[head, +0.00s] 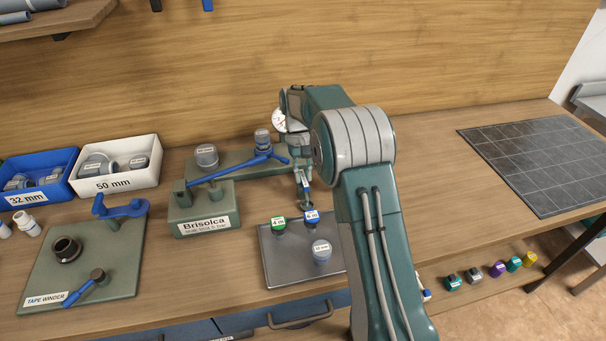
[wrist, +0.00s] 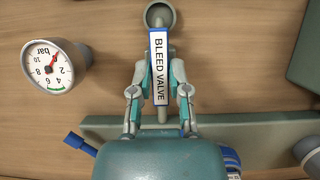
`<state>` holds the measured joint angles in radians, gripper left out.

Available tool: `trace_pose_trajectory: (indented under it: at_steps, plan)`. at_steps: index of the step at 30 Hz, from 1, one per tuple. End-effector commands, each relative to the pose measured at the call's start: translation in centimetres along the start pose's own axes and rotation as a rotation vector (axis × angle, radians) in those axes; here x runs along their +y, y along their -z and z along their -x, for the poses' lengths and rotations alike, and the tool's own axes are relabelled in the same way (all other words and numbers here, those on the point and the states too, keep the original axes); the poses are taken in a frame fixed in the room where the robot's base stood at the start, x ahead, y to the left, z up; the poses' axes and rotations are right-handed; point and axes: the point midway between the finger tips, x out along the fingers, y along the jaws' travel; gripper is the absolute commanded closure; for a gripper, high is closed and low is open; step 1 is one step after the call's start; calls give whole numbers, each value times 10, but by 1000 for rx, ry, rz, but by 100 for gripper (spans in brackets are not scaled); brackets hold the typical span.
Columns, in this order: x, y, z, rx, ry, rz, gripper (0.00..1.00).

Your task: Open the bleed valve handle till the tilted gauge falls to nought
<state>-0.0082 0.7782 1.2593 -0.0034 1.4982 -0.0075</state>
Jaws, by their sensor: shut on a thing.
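The bleed valve handle (wrist: 158,68) carries a white, blue-edged label reading BLEED VALVE. In the wrist view it lies lengthwise between the fingers of my gripper (wrist: 157,80), which is shut on it. A grey round end shows beyond the label. The gauge (wrist: 46,68) is a white dial marked bar, upside down in the wrist view, left of the handle. Its red needle points up and right in that picture; I cannot read the exact value.
A grey tray (head: 284,272) with several capped parts stands in front of my gripper. A Brisolca block (head: 205,218) with a long blue lever (head: 228,172) is to the left. White and blue bins and the tape winder (head: 110,270) are farther left.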

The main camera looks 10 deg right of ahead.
Motion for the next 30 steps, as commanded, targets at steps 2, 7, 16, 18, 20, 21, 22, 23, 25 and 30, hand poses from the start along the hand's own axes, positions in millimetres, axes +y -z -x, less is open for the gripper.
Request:
trace_pose_trajectory:
  at_steps: [2,7,16,18,20,21,22,23,25,30]
  plan:
    - [-1,2,0,9,1,2,100]
    - [-1,2,0,8,1,1,59]
    - [0,0,1,5,1,-1,43]
    - [0,0,1,4,1,-1,43]
    - [0,0,2,5,1,-1,43]
    - [0,0,4,5,1,-1,43]
    - [0,0,7,5,1,-1,43]
    - [0,0,10,5,1,-1,43]
    - [0,1,21,7,1,-1,43]
    - [-1,2,53,7,0,-1,43]
